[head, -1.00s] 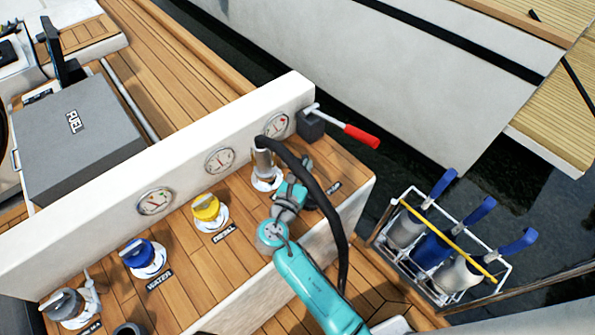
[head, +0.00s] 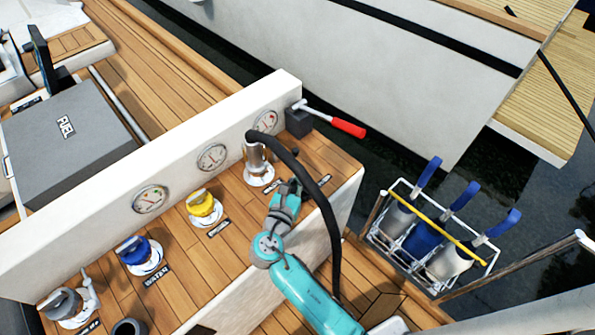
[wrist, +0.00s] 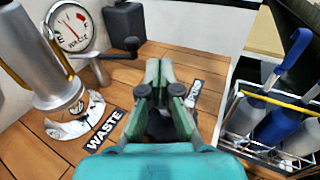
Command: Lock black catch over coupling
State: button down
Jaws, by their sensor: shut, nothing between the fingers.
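The silver coupling (head: 255,157) stands upright on the waste fitting, with a black hose (head: 312,178) running from its top. It shows large at the left of the wrist view (wrist: 36,50), above a round deck flange (wrist: 78,122) by the WASTE label (wrist: 106,130). I cannot make out the black catch clearly in either view. My gripper (wrist: 158,72) is shut and empty, to the right of the coupling and apart from it. In the head view my gripper (head: 296,186) is partly hidden behind the hose.
A red-handled tool (head: 335,122) projects from a dark block (head: 299,120) behind the coupling. The yellow-capped fitting (head: 203,204) and blue-capped fitting (head: 136,250) stand to the left. A wire rack of blue-topped bottles (head: 432,235) is at the right. The hose arches beside my arm.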

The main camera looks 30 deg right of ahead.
aim_at(295, 153)
jog(key=s+a, duration=0.1)
jog(key=s, duration=0.1)
jog(key=s+a, duration=0.1)
jog(key=s, duration=0.1)
jog(key=s+a, duration=0.1)
jog(key=s, duration=0.2)
jog(key=shift+a+r, duration=0.1)
jog(key=shift+r, duration=0.2)
jog(key=shift+n+t+y, duration=0.4)
jog(key=shift+y, duration=0.1)
jog(key=w+a, duration=0.2)
jog(key=a, duration=0.1)
jog(key=w+a, duration=0.1)
jog(key=a, duration=0.1)
jog(key=x, duration=1.4)
jog(key=shift+s+d, duration=0.1)
jog(key=shift+s, duration=0.05)
